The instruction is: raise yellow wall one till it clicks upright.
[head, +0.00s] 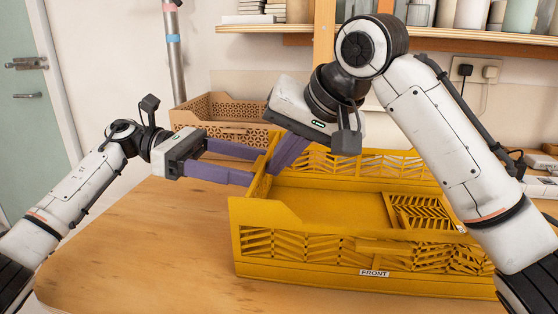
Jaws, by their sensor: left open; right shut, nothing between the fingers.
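A yellow collapsible crate (330,278) stands on the table with a FRONT label on its near side. Its left wall (260,181) appears raised, partly hidden by my fingers. A slatted panel (428,211) lies low inside the crate at the right. No wall carries a readable number, so I cannot tell which is wall one. My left gripper (257,166) is open, with its purple fingertips at the outer side of the left wall; contact is unclear. My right gripper (276,170) is shut and empty, pointing down just inside that wall, close to it.
A brown perforated crate (212,108) stands behind my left gripper. A shelf (480,36) with pots runs along the back wall above. The table (130,240) is clear at the front left. My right arm hangs over the crate's right side.

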